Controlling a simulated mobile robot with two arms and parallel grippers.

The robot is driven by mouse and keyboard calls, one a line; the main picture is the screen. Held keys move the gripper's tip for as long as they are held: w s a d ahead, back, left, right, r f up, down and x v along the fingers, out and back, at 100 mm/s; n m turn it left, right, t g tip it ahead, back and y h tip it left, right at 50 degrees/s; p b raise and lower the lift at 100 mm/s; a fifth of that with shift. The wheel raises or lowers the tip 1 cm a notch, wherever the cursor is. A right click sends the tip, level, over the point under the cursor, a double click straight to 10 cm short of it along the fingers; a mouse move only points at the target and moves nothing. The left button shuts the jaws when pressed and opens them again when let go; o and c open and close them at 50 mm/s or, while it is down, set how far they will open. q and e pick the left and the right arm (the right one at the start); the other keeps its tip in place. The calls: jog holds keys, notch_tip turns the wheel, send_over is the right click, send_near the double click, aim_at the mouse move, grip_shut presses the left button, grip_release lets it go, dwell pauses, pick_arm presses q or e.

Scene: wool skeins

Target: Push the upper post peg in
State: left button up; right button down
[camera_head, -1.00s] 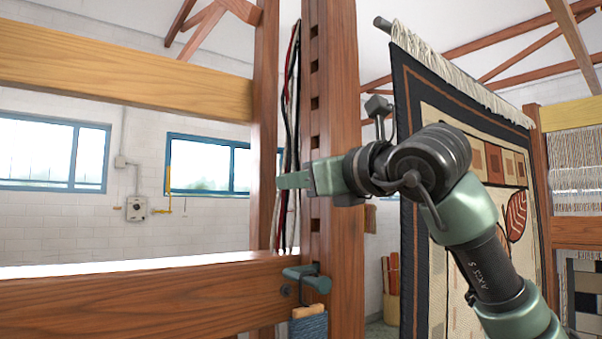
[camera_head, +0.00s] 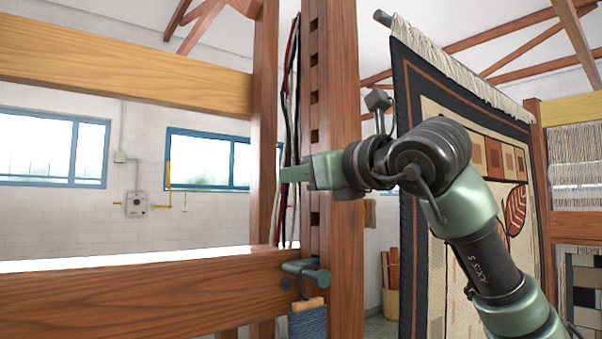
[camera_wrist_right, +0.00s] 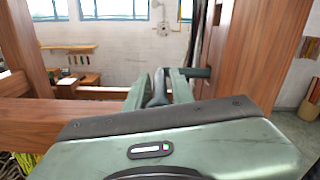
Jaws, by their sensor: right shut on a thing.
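The upper peg shows in the right wrist view as a dark grey handle (camera_wrist_right: 160,88) between my fingers, with a short bar reaching right to the wooden post. My right gripper (camera_wrist_right: 159,92) is shut on this handle. In the head view my right gripper (camera_head: 292,174) reaches across the front of the upright post (camera_head: 346,240), which has a column of square holes. The gripper hides the peg there, and how deep the bar sits cannot be told. My left gripper is not in view.
A lower peg (camera_head: 313,275) sits on the post by the cross beam (camera_head: 140,297), just above a blue wool skein (camera_head: 308,322). Dark, red and white yarn (camera_head: 290,90) hangs behind the post. A patterned rug (camera_head: 412,200) hangs at right, behind my arm.

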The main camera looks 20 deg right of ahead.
dwell(0.8)
jog(key=shift+w+d, duration=0.3)
jog(key=shift+d, duration=0.5)
jog(key=shift+w+d, duration=0.3)
jog(key=shift+d, duration=0.5)
jog(key=c, duration=1.5)
grip_release()
jog(key=shift+o, duration=0.5)
jog(key=shift+a+r, duration=0.1)
jog(key=shift+a, duration=0.05)
jog(key=shift+s, duration=0.1)
jog(key=b+v, duration=0.3)
jog(key=v, duration=0.4)
jog(key=shift+s, duration=0.35)
